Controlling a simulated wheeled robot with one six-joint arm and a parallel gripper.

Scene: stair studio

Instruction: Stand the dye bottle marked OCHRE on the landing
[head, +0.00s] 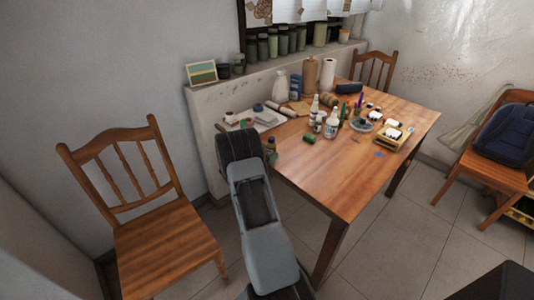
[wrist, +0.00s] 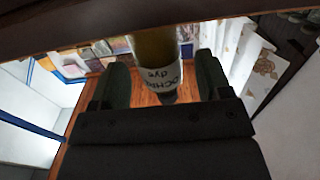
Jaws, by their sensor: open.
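In the wrist view, an amber dye bottle (wrist: 155,48) with a white label reading OCHRE dye is between the two dark fingers of my gripper (wrist: 162,68). The fingers are open, one on each side of the bottle, with gaps showing. The bottle's top end is cut off by a dark edge across the view. In the head view, my arm reaches to the left end of the wooden table and I cannot make out my fingers. I cannot identify the landing.
The wooden table (head: 350,185) holds several bottles, paint pots, a tray (head: 393,137) and papers (head: 258,122). Its front right part is clear. A wooden chair (head: 165,240) stands at left. Jars (head: 283,40) line the ledge behind. Another chair with a dark backpack (head: 508,135) is at right.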

